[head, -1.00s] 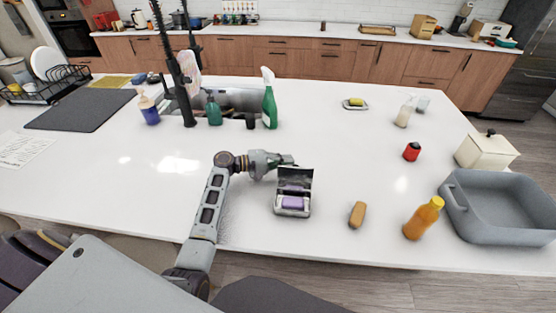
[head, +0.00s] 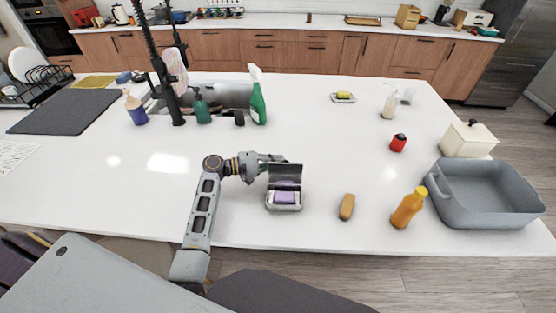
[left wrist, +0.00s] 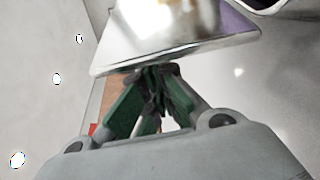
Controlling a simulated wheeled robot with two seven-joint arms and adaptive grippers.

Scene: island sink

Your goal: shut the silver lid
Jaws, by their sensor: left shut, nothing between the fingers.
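A small silver case stands on the white island with its silver lid (head: 287,174) standing up at the back. A purple block lies inside the case's base (head: 284,206). My left gripper (head: 280,158) is shut and empty, just behind the raised lid at its upper left in the head view. In the left wrist view the lid (left wrist: 170,35) fills the top middle, and the closed fingertips (left wrist: 152,75) are right at its edge; I cannot tell whether they touch it. My right gripper is out of view.
A brown brush-like object (head: 347,207), an orange bottle (head: 409,208) and a grey tub (head: 488,195) are to the right. A green spray bottle (head: 258,100) and the sink are behind. The counter between the gripper and the sink is clear.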

